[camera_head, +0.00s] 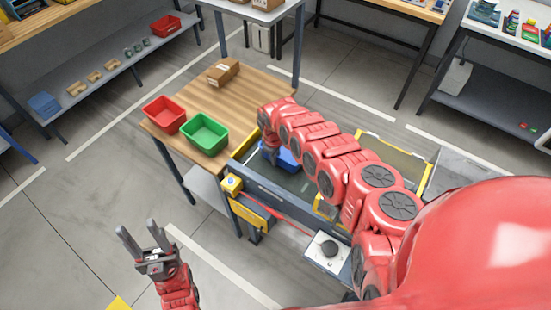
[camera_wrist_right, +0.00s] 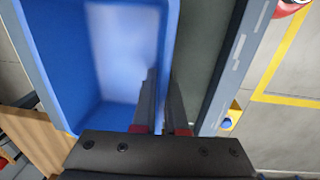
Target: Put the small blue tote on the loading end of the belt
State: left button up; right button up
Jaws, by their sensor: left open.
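The small blue tote (camera_head: 287,160) is at the left end of the dark belt (camera_head: 296,183), beside the wooden table, partly hidden by my right arm. In the right wrist view the tote (camera_wrist_right: 104,60) is open and empty. My right gripper (camera_wrist_right: 161,72) has one finger inside the tote and one outside, closed on its side wall. The belt (camera_wrist_right: 200,40) shows just beyond that wall. I cannot tell whether the tote's base touches the belt. My left gripper (camera_head: 137,232) is open and empty, over the floor at lower left.
The wooden table (camera_head: 228,100) holds a red bin (camera_head: 164,116), a green bin (camera_head: 205,133) and a cardboard box (camera_head: 223,71). A yellow box with a blue button (camera_head: 231,184) sits on the belt's near frame. Floor at left is clear.

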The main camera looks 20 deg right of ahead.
jog(key=shift+o, duration=1.3)
jog(key=shift+r, duration=0.1)
